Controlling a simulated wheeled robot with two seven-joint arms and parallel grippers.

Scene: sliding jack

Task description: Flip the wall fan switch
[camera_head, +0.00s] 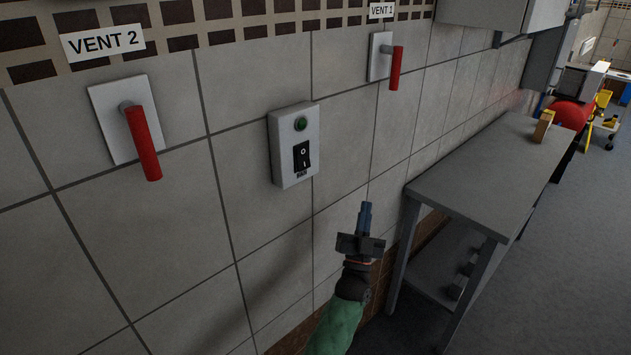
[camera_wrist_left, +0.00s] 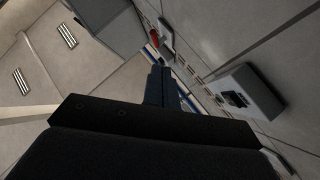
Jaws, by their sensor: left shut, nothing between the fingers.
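The fan switch is a grey box (camera_head: 294,145) on the tiled wall, with a green light (camera_head: 300,123) above a black rocker (camera_head: 302,156) marked 0 and 1. The box also shows at the right of the left wrist view (camera_wrist_left: 248,92). My left gripper (camera_head: 365,218) is to the right of the box and lower in the head view, apart from it. Its blue fingers are together and empty; they also show in the left wrist view (camera_wrist_left: 160,85). My right gripper is not in view.
Red vent levers flank the box: VENT 2 (camera_head: 143,143) at the left and VENT 1 (camera_head: 395,68) at the upper right. A grey metal table (camera_head: 490,165) stands along the wall to the right, with a small wooden block (camera_head: 543,126) on it. Open floor lies at the right.

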